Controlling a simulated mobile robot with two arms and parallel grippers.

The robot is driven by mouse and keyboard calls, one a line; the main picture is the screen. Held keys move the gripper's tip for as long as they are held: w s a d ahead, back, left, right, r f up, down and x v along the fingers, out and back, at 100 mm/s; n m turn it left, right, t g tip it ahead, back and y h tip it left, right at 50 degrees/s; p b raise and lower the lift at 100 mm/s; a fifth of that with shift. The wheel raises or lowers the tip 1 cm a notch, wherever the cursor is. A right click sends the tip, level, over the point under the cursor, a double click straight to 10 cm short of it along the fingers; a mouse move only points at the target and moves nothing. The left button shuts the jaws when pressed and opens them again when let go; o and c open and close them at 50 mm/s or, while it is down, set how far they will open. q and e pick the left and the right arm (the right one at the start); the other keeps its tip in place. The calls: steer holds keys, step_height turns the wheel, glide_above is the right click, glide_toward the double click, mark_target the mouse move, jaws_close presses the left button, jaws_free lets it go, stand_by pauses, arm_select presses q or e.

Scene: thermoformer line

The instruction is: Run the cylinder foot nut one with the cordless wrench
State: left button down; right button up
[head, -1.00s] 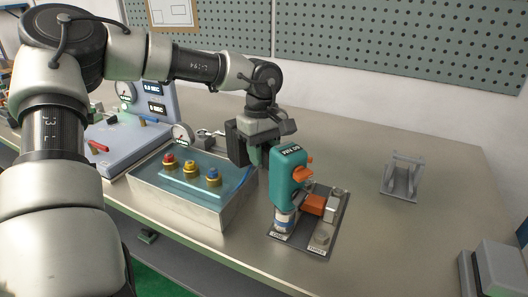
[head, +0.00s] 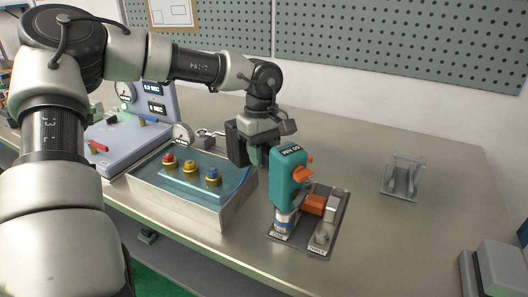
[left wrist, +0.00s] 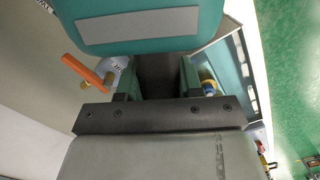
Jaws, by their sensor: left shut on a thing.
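A grey nut (head: 322,237) shows at the plate's front-right corner.
A grey cradle (head: 403,176) stands at the right, with bare bench between.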

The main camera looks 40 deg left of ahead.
arm_select(q)
steer(key=shift+f+b, duration=0.15)
steer(key=shift+b, duration=0.25)
stand_by(1.3)
steer(key=shift+s+f, duration=0.1)
stand_by(1.0)
steer(key=shift+r+p, duration=0.45)
steer(key=shift+r, duration=0.3)
steer(key=shift+r+p, duration=1.65)
steer(key=shift+r, duration=1.15)
steer(key=shift+r+p, duration=1.65)
steer(key=shift+r, duration=0.85)
